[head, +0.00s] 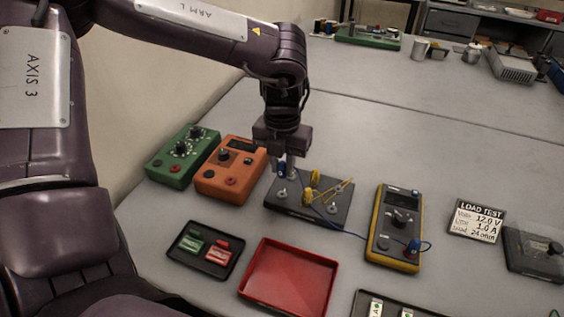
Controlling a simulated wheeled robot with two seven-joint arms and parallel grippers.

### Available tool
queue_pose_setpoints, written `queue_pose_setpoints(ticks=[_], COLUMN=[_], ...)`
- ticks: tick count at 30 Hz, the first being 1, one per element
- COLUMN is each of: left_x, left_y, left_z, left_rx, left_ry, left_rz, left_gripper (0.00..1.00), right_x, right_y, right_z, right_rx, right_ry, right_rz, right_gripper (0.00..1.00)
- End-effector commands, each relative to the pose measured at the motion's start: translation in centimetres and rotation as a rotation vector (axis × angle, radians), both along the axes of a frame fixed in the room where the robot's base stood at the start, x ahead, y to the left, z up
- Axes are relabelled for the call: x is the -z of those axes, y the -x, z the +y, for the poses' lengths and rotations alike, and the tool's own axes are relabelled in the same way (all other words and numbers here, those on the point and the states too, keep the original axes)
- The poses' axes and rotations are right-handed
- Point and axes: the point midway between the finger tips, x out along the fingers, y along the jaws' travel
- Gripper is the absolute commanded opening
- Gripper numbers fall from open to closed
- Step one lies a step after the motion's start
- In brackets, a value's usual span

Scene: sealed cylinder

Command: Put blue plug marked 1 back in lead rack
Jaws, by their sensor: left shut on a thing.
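My left gripper (285,160) comes down from above at the back left corner of a dark board with metal posts (334,214). It is shut on a blue plug (281,169), mostly hidden by the fingers, at or just above the corner post; I cannot tell if they touch. A thin blue lead runs across the board towards a yellow multimeter (401,225). A second blue plug (413,247) sits at its lower right. The plug markings are too small to read. No lead rack can be clearly identified. My right gripper is out of view.
An orange box (231,182) and a green box (178,160) stand left of the board. A red tray (315,262) and a black tray (196,262) with green and red pieces lie in front. A load test sign (477,221) stands right.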

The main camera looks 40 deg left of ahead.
Motion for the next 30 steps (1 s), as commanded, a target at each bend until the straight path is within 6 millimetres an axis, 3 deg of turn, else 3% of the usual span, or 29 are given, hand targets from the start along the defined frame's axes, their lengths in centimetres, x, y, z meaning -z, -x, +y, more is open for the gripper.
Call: queue_pose_setpoints(ticks=[18, 30], left_x=[5.1, 5.6], left_y=[0.0, 0.0], left_z=[0.0, 0.0], left_rx=[-0.002, -0.001], left_ry=[0.001, 0.001], left_rz=[0.001, 0.000], left_gripper=[0.00, 0.00], right_x=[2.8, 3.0], right_y=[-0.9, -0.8], right_z=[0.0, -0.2], right_rx=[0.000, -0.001], right_ry=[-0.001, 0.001], right_rz=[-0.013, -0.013], right_gripper=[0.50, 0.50])
